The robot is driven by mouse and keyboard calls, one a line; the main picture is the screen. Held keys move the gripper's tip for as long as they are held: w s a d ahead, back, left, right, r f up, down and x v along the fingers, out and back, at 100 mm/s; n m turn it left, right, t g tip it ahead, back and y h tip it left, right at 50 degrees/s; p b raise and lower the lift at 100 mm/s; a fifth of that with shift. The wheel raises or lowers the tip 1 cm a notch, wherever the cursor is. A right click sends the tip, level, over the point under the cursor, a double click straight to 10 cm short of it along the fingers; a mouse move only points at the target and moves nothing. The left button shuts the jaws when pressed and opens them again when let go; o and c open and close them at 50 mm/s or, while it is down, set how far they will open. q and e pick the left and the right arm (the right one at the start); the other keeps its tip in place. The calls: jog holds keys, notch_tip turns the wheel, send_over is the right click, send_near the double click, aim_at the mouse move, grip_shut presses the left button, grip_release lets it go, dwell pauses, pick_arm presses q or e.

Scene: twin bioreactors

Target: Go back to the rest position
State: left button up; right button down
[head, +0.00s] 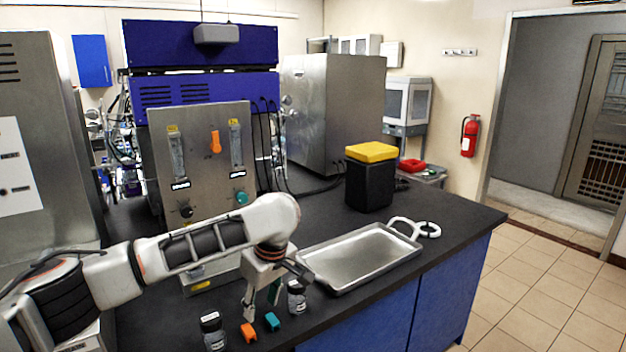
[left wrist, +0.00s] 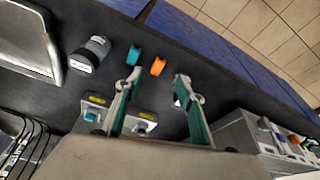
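My left gripper (head: 262,305) hangs over the front part of the dark bench, pointing down. In the left wrist view its two green-padded fingers (left wrist: 155,82) are spread apart with nothing between them. An orange piece (head: 248,333) and a teal piece (head: 272,321) lie on the bench close to the fingertips. In the left wrist view, the teal piece (left wrist: 133,55) and the orange piece (left wrist: 157,66) lie past the fingertips, apart from the gripper. My right gripper is not in view.
Small bottles stand on either side, one left (head: 213,332) and one right (head: 297,298). A metal tray (head: 360,257) lies to the right, with a white looped item (head: 428,230) beyond it. A steel control panel (head: 207,155) stands behind. A black bin with yellow lid (head: 370,182) stands farther back.

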pick_arm(q)
jog(key=s+d+f+m+h, duration=0.25)
jog(key=s+d+f, duration=0.2)
jog(key=f, duration=0.25)
jog(key=s+d+f+m+t+h, duration=0.1)
jog(key=s+d+f+m+h, duration=0.1)
jog(key=s+d+f+h, duration=0.35)
jog(key=s+d+f+m+h, duration=0.1)
jog(key=s+d+f+m, duration=0.15)
jog(key=d+f, duration=0.45)
jog(key=s+a+f+m+t+y, duration=0.1)
jog(key=s+a+f, duration=0.3)
jog(key=a, duration=0.5)
jog(key=s+a+f+m+t+y, duration=0.2)
jog(key=s+a+f+m+t, duration=0.1)
jog(key=s+a, duration=0.4)
jog(key=s+a+f+m+t+y, duration=0.1)
jog(key=s+a+f, duration=0.4)
jog(key=a, duration=0.7)
jog(key=shift+s+f+m+t+y, duration=0.3)
jog(key=shift+s+m+t, duration=0.25)
jog(key=shift+m+t, duration=0.45)
